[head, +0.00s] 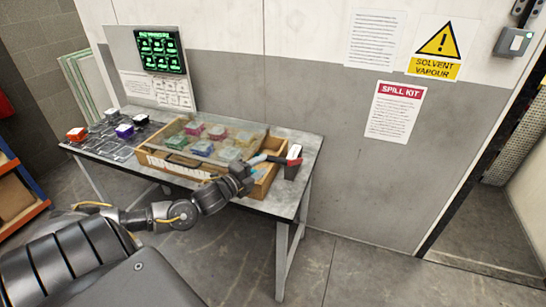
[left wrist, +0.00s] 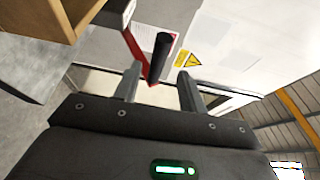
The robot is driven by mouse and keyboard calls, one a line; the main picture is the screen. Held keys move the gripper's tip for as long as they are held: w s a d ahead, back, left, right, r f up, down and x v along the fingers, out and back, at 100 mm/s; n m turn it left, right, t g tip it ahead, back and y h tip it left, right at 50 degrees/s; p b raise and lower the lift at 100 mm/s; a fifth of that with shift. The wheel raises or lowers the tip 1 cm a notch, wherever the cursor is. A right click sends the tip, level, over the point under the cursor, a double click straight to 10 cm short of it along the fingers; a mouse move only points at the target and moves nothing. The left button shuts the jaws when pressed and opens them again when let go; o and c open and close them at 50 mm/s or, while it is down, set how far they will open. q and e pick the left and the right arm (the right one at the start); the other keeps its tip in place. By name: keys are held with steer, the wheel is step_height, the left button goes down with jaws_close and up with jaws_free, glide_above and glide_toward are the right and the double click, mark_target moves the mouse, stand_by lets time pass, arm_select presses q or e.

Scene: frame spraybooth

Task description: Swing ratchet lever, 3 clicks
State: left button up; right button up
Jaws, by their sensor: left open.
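The ratchet lever shows in the left wrist view as a red bar (left wrist: 137,56) with a black cylindrical grip (left wrist: 162,48). In the head view its red part (head: 294,162) is at the right end of the workbench, beside a wooden tray. My left gripper (left wrist: 159,73) is open, and the black grip appears between its two fingers in the wrist view. No clear contact shows, and I cannot tell how deep the grip sits between them. In the head view my left gripper (head: 262,160) is at the tray's right end, pointing at the lever. My right gripper is out of view.
The wooden tray (head: 167,166) has a clear cover over several coloured blocks. More blocks stand on a dark mat (head: 100,146) at the left. A green-lit screen (head: 160,50) stands behind. The wall is close behind the workbench (head: 290,200); the floor to the right is clear.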

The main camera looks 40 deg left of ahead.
mark_target(270, 160)
arm_select(q)
steer(key=shift+w+d+p, duration=0.2)
steer(key=shift+w+p, duration=0.55)
steer(key=shift+w, duration=2.4)
steer(key=shift+c, duration=0.2)
jaws_close()
